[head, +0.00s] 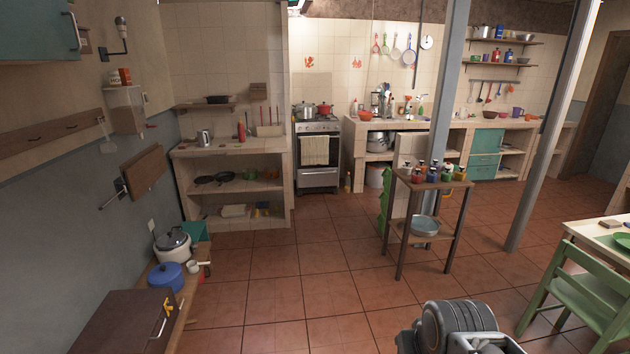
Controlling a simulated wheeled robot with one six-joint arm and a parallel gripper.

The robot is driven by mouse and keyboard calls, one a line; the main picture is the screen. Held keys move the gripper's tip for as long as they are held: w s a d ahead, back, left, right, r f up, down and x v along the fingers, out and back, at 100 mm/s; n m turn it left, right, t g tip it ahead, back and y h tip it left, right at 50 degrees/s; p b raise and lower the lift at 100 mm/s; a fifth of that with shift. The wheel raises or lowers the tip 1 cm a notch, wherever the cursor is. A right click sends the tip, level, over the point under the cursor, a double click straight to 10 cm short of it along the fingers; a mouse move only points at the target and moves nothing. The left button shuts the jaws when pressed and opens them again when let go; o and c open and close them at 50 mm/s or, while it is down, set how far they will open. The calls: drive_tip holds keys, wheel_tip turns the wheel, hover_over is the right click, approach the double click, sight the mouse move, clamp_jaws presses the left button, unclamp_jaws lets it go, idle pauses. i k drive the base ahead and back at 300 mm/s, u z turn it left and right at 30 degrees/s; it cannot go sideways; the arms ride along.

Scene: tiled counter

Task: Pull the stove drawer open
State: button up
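The stove (299,148) stands against the tiled back wall, between two tiled counters. Its drawer (320,180) is the low panel under the oven door and looks closed. A light towel (315,150) hangs over the oven door front. A red pot (325,109) and a grey pot stand on the stove top. Part of my own arm shows at the bottom edge, right of centre, far from the stove. My gripper is not in view.
A small wooden stand (402,243) with several jars is right of the stove, near grey posts. A green chair (594,300) and table are at right. A low bench with pots (172,245) runs along the left wall. Open tiled floor (300,255) lies before the stove.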

sight(322, 176)
drive_tip(key=i, duration=7.55)
drive_tip(key=z, duration=0.7)
drive_tip(key=i, duration=0.85)
drive_tip(key=u, duration=4.05)
